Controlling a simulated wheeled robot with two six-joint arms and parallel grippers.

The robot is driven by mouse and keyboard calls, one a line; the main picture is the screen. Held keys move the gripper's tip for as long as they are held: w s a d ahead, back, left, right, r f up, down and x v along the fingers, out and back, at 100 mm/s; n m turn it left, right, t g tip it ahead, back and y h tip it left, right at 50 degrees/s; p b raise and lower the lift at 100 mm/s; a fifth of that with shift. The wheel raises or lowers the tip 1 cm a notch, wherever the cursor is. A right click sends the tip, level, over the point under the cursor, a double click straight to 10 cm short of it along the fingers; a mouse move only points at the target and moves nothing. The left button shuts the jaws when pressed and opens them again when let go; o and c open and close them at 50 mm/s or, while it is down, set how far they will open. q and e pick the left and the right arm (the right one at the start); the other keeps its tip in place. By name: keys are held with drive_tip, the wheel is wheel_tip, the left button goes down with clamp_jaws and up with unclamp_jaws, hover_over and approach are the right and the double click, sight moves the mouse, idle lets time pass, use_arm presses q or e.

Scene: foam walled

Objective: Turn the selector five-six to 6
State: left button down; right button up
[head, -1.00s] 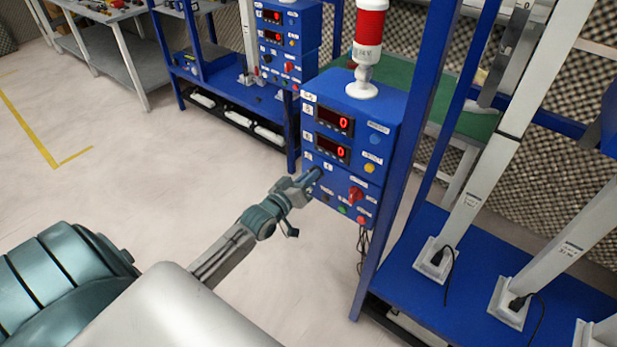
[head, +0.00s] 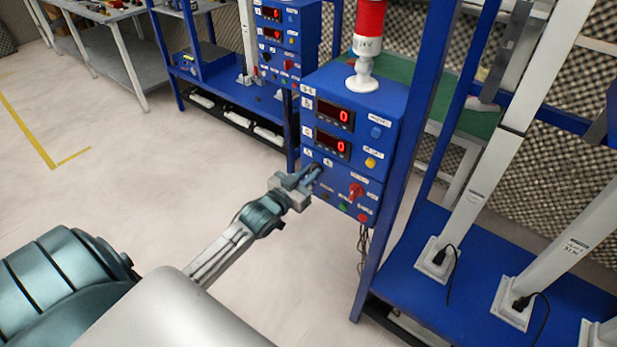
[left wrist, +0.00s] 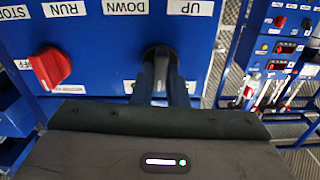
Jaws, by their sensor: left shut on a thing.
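The blue control box (head: 388,108) stands at the centre right of the head view, with two red displays that each read 0. The five-six selector (left wrist: 160,53) is a dark knob on its front, seen in the left wrist view, where the picture is upside down. My left gripper (head: 313,175) reaches the lower left of the box. In the left wrist view its fingers (left wrist: 161,92) are shut on the selector's handle, one on each side. The fingers hide much of the selector, so I cannot tell which number it points to.
A red rotary switch (head: 356,191) sits right of the selector, with small round buttons below it. A red-and-white beacon (head: 367,45) tops the box. A blue rack post (head: 402,150) stands close on the right. The floor (head: 150,190) on the left is clear.

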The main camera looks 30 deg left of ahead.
use_arm(q)
drive_tip(key=shift+d+m+b, duration=0.1)
drive_tip(key=shift+m+b, duration=1.2)
drive_tip(key=shift+m, duration=1.3)
use_arm(e)
drive_tip(key=shift+w+a, duration=0.15)
drive_tip(key=shift+w, duration=1.05)
drive_tip(key=shift+w+a, duration=0.15)
drive_tip(key=shift+w, duration=1.05)
use_arm(q)
drive_tip(key=c, duration=1.4)
unclamp_jaws()
drive_tip(key=shift+c, duration=0.2)
